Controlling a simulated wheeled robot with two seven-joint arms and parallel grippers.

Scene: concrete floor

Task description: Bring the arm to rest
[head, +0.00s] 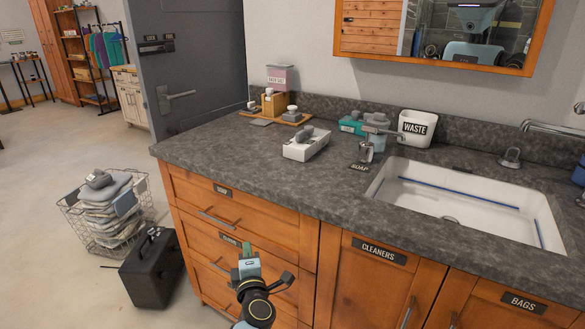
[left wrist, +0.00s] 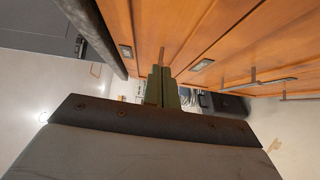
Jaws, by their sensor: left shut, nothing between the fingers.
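My left gripper (head: 247,250) is low in the head view, in front of the wooden drawers (head: 225,235) under the counter. Its green fingers point away from me and are shut with nothing between them. In the left wrist view the shut fingers (left wrist: 162,88) show at the middle, close to the drawer fronts. I cannot tell whether they touch the wood. My right gripper is not in view.
The grey counter (head: 225,155) with a white sink (head: 440,200) stands above and beyond the gripper. A black case (head: 152,268) and a wire basket of folded cloths (head: 105,215) stand on the floor at left. Open floor (head: 50,290) lies at the lower left.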

